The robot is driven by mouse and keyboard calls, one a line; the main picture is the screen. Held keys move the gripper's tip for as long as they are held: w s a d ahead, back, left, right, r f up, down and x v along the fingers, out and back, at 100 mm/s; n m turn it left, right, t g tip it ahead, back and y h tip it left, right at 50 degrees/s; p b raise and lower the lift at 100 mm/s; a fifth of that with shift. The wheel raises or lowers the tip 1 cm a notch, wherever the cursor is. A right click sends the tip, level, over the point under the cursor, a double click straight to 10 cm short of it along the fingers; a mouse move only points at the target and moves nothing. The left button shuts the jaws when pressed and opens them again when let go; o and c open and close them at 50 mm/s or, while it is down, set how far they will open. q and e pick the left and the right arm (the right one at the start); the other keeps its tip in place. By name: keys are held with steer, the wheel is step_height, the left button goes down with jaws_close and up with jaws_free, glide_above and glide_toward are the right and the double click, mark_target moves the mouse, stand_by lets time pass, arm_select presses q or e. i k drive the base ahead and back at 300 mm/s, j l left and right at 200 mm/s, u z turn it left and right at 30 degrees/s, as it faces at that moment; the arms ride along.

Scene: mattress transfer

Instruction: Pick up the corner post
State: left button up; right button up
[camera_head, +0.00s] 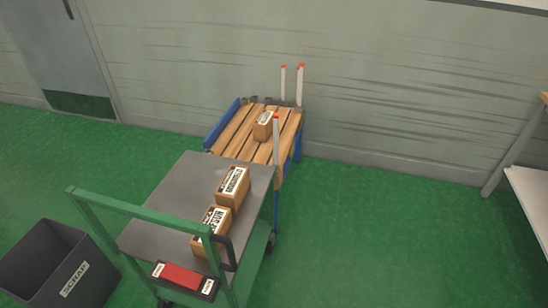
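Three white corner posts with red tips stand upright around a wooden-slatted platform with blue edges. Two are close together at the back right, one thinner post (283,84) and one thicker post (300,86). The third post (276,135) stands nearer, at the front right of the slatted platform (236,129). No post is visible at the platform's left side. Neither of my grippers shows in the head view.
A green-framed cart with a grey deck (160,212) stands in front of the platform, carrying two cardboard boxes (232,187). Another box (263,127) lies on the slats. A dark bin (60,262) is at lower left. Green floor (400,240) is clear at right, before a white shelf (530,200).

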mark_target(276, 115)
steer(key=i+u, duration=0.15)
steer(key=i+l+u, duration=0.15)
steer(key=u, duration=0.25)
steer(key=i+l+u, duration=0.15)
steer(key=l+u, duration=0.3)
steer(key=i+l+u, duration=0.1)
steer(key=u, duration=0.3)
